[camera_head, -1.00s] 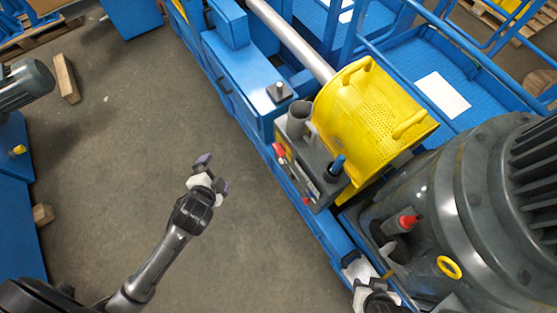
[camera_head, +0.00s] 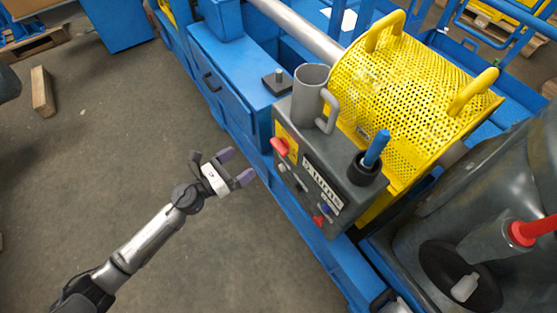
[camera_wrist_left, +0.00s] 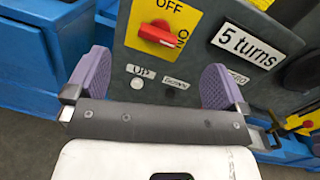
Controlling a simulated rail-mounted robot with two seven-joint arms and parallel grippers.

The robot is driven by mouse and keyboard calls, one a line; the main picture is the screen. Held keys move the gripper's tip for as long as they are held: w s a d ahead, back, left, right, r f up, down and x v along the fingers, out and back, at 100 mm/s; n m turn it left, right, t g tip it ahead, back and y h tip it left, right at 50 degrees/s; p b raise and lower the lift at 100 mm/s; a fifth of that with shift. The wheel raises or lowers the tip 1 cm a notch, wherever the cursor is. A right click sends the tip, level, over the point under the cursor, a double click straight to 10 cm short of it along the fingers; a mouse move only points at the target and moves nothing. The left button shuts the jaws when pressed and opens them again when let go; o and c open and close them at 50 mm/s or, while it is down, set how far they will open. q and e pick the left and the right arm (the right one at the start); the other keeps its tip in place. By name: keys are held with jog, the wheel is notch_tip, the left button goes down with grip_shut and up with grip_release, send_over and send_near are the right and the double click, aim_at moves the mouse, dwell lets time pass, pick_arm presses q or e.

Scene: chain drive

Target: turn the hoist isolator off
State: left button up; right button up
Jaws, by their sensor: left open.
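The hoist isolator is a red rotary handle (camera_head: 281,147) on a yellow plate, on the sloping face of the grey control box (camera_head: 345,190). In the left wrist view the red handle (camera_wrist_left: 158,36) lies roughly sideways, its marked end toward the "ON" lettering at the right; "OFF" is printed above it. My left gripper (camera_head: 236,167) is open and empty, just left of the box. In the left wrist view its purple fingers (camera_wrist_left: 157,80) frame the panel below the handle, apart from it. A small part of what appears to be my right gripper shows at the bottom edge; its jaws are hidden.
The panel also has small buttons (camera_wrist_left: 137,83) and a "5 turns" label (camera_wrist_left: 243,44). A yellow perforated guard (camera_head: 400,100) is behind.

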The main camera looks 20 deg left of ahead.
aim_at(279, 148)
pick_arm(q)
jog(key=w+d+f+m, duration=0.1)
jog(key=w+d, duration=0.1)
jog(key=w, duration=0.1)
jog(key=w+d+f+m+g+h+b, duration=0.1)
jog(key=w+d, duration=0.2)
jog(key=w, duration=0.1)
jog(key=w+d+f+m+b, duration=0.1)
jog(key=w+d, duration=0.2)
jog(key=w, duration=0.1)
jog(key=shift+w+f+g, duration=0.25)
jog(key=shift+f+g, duration=0.05)
pick_arm(e)
notch_tip(279, 148, down, 4)
jog(key=shift+r, duration=0.15)
pick_arm(q)
jog(key=shift+c, duration=0.2)
jog(key=c, duration=0.8)
jog(key=shift+c, duration=0.2)
